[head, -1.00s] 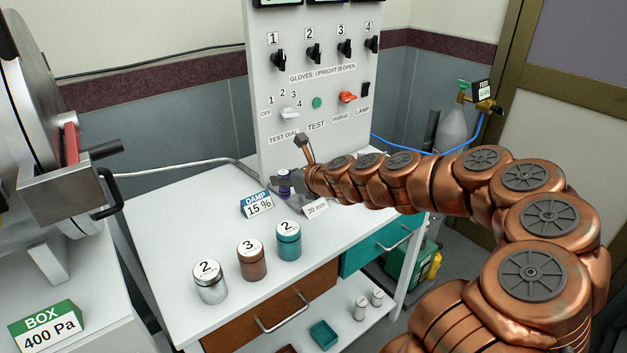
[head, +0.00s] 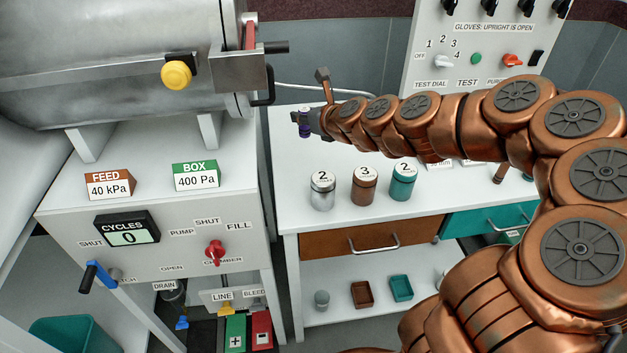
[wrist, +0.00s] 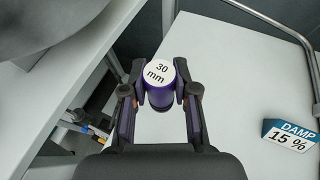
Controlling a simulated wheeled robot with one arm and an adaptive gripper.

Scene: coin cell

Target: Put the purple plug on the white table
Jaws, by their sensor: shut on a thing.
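The purple plug (wrist: 160,97) has a white top marked "30 mm" and is pinched between both fingers of my gripper (wrist: 160,92) in the wrist view. In the head view the plug (head: 304,127) is small and dark purple at the tip of my gripper (head: 306,122). It is held over the left part of the white table (head: 310,215); the wrist view shows the table edge just left of it. I cannot tell its exact height above the top. The table top also shows in the wrist view (wrist: 240,90).
A silver jar (head: 322,192), a brown jar (head: 365,188) and a teal jar (head: 403,184) stand on the table. A "DAMP 15 %" sign (wrist: 291,136) is at the wrist view's right. A metal chamber (head: 110,60) on a bench (head: 60,205) stands left, across a gap.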

